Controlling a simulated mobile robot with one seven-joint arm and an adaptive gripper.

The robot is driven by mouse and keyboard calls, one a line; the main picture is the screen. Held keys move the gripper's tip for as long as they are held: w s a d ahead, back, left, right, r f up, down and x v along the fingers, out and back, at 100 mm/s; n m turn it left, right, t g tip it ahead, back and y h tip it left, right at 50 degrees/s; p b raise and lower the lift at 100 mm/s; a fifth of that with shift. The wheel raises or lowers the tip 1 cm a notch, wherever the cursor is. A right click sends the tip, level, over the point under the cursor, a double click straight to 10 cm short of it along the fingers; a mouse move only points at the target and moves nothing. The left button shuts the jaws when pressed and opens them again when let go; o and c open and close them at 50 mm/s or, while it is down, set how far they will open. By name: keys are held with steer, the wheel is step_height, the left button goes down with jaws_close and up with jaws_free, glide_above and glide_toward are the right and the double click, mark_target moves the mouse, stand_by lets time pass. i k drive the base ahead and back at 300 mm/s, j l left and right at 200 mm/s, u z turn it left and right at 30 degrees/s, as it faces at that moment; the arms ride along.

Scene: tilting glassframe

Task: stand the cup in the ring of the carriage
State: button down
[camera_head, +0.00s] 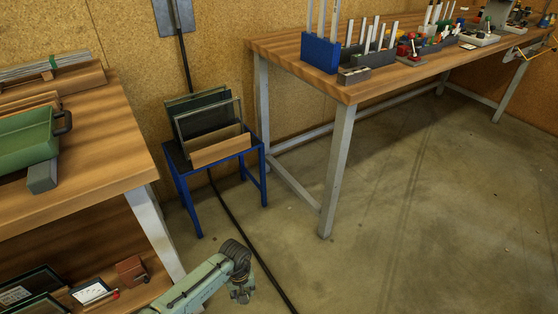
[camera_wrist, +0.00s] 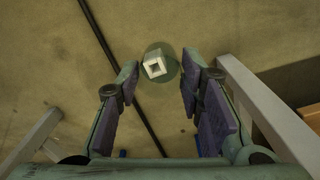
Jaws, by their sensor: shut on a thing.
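My gripper (camera_wrist: 160,62) shows in the wrist view with its two fingers some way apart. Between the fingertips is a round, see-through greenish thing with a pale hollow square in its middle; I take it to be the cup (camera_wrist: 173,77), held over the floor. The contact at its sides is hard to make out. In the head view my gripper (camera_head: 241,295) hangs low at the bottom, over the floor beside the left bench; the cup is too small to tell there. I cannot make out the carriage or its ring in either view.
A left wooden bench (camera_head: 85,165) carries a green tray (camera_head: 28,140), with a lower shelf holding a red-brown box (camera_head: 132,271). A blue stand (camera_head: 184,190) holds upright panels. A long bench (camera_head: 345,88) with racks runs right. A dark cable (camera_head: 235,225) crosses the floor; the middle floor is clear.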

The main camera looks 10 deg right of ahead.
mark_target(470, 28)
steer(key=i+l+z, duration=0.15)
steer(key=l+z, duration=0.25)
steer(key=i+l+z, duration=0.2)
steer(key=l+z, duration=0.2)
steer(key=i+l+z, duration=0.25)
steer(key=l+z, duration=0.15)
steer(key=i+l+z, duration=0.6)
steer(key=i+z, duration=0.2)
steer(key=i+l+z, duration=0.1)
steer(key=i+z, duration=0.3)
steer(key=i+l+u, duration=0.1)
steer(key=i, duration=1.2)
steer(key=i+l+u, duration=0.15)
steer(key=i+u, duration=0.25)
steer(key=i+l+u, duration=0.3)
steer(key=i+u, duration=0.15)
steer(key=i+l+u, duration=0.25)
steer(key=u, duration=0.2)
steer(key=i+l+u, duration=0.25)
steer(key=l+u, duration=0.2)
steer(key=i+l+u, duration=0.15)
steer(key=l+u, duration=0.3)
steer(key=i+l+u, duration=0.1)
steer(key=l+u, duration=0.95)
steer(key=l, duration=0.25)
